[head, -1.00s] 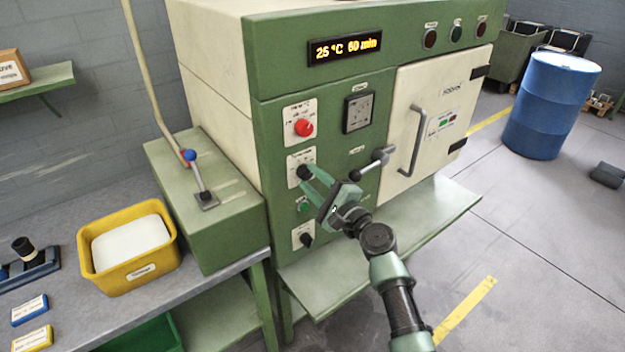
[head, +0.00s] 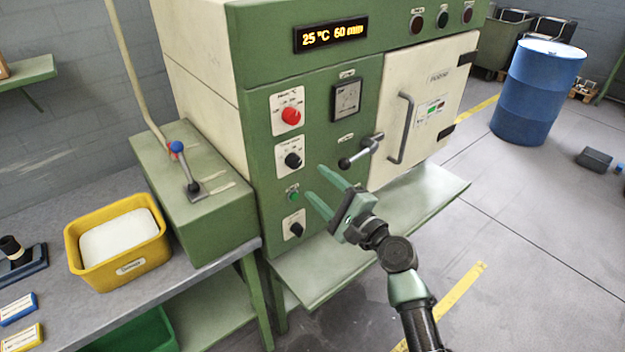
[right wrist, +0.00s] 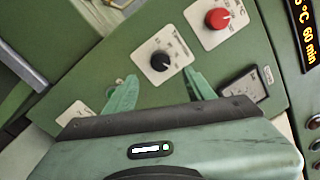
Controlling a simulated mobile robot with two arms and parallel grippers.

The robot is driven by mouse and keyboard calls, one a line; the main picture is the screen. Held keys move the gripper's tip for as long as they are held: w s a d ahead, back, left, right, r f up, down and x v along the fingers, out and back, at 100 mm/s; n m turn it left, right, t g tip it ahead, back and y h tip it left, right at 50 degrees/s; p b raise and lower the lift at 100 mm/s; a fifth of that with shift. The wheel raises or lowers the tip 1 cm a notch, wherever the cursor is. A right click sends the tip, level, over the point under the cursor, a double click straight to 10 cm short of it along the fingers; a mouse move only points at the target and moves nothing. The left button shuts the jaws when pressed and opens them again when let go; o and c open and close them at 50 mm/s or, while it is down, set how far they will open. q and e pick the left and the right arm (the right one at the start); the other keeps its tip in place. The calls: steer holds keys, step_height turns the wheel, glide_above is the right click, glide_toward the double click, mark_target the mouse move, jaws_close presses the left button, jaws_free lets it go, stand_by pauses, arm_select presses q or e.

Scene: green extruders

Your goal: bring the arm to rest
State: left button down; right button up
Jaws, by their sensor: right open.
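My right gripper (head: 322,184) is open and empty in front of the green machine's control panel. Its two green fingers point at the panel, apart from the knobs as far as I can tell. In the right wrist view the open fingers (right wrist: 158,88) stand on either side below a black knob (right wrist: 160,61). That black knob (head: 293,160) sits below a red knob (head: 291,116) in the head view. My left gripper is not in view.
The oven's cream door (head: 425,100) is closed, with a lever handle (head: 362,152) beside it. A green shelf (head: 420,195) juts out below. A yellow bin (head: 120,262) stands on the left bench. A blue drum (head: 538,90) stands at the right. The floor at right is mostly clear.

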steer(key=shift+s, duration=0.1)
stand_by(0.3)
steer(key=s+d+f+n+g+h, duration=0.2)
steer(key=s+f, duration=0.3)
steer(key=f, duration=0.8)
steer(key=s+d+f+n+g+h, duration=0.2)
steer(key=s+f+n, duration=0.15)
steer(key=f, duration=1.05)
steer(key=s+d+f+n+g+h, duration=0.1)
steer(key=s+d+f+g+h, duration=0.15)
steer(key=s+f, duration=0.7)
steer(key=s+d+f+n+g+h, duration=0.1)
steer(key=s+d+f+n+g, duration=0.15)
steer(key=s+f, duration=0.65)
steer(key=s+d+f+n+g+h, duration=0.15)
steer(key=s+d+f+n, duration=0.25)
steer(key=s+f, duration=0.45)
steer(key=s+d+f+n+g, duration=0.1)
steer(key=s+d+f+n, duration=0.1)
steer(key=s, duration=0.5)
steer(key=s+d+f+n+g+h, duration=0.1)
steer(key=s+d+f+n, duration=0.1)
steer(key=s, duration=0.4)
steer(key=s+d+f+n+g, duration=0.1)
steer(key=s+f+n+g, duration=0.1)
steer(key=s+f, duration=0.2)
steer(key=s, duration=0.3)
steer(key=shift+s+d+f+b, duration=0.25)
steer(key=shift+s+d+b, duration=0.05)
steer(key=shift+d+b, duration=0.1)
